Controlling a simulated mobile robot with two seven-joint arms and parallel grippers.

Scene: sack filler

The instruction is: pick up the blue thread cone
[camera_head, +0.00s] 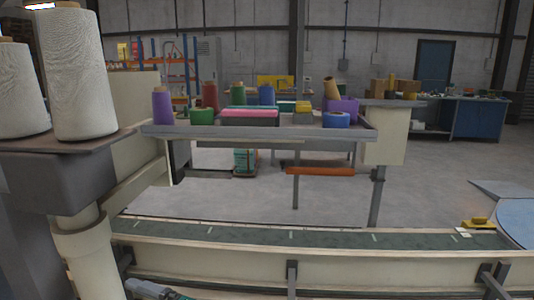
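A blue thread cone (266,95) stands upright toward the back of the raised table (250,132), right of centre among other coloured cones. Its lower part is partly hidden by things in front of it. Neither of my grippers shows in the head view.
A purple cone (162,106), a green roll (203,116), a red cone (210,96) and a pink slab (249,114) share the table. A conveyor (265,236) runs across the front. Large white cones (78,75) stand close at left.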

